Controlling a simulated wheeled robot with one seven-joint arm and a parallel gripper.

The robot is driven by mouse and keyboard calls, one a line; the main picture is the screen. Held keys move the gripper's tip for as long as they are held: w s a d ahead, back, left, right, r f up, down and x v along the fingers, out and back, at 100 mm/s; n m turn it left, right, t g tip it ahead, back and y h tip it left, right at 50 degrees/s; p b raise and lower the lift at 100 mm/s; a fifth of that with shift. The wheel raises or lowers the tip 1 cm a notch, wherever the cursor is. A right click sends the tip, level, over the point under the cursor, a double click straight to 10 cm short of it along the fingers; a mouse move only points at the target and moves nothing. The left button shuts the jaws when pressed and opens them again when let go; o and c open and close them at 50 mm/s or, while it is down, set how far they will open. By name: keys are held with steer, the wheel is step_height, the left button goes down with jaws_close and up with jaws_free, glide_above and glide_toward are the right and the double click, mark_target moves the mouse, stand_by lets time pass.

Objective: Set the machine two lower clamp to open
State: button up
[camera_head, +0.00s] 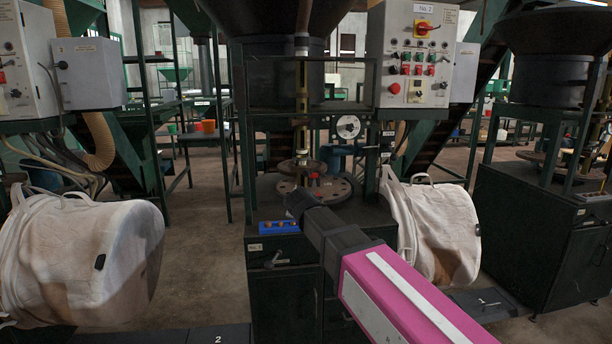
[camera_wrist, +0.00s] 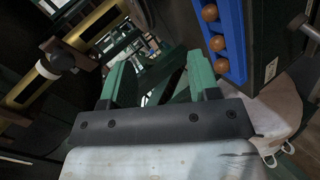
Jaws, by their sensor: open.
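The machine two control box (camera_head: 418,60) carries a "No. 2" label and stands upper right of centre in the head view. It has a red-on-yellow switch (camera_head: 421,28), several red and green buttons, and a red mushroom button (camera_head: 394,88). Its small labels are unreadable, so I cannot tell which control is the lower clamp or its setting. My gripper (camera_head: 298,203) is well below and left of the box, in front of the machine's round plate (camera_head: 330,190). In the wrist view my gripper (camera_wrist: 156,62) shows two green fingers apart, with nothing held between them.
Floor at left centre is clear.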

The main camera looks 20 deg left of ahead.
steer(key=r+n+t+h, duration=0.1)
steer(key=n+t+h, duration=0.1)
steer(key=n, duration=0.2)
steer(key=n+t+h, duration=0.4)
steer(key=n+t, duration=0.1)
steer(key=n, duration=0.4)
glide_toward(305, 174)
steer(key=w, duration=1)
steer(key=shift+w+d, duration=0.2)
steer(key=shift+d, duration=0.1)
jaws_close()
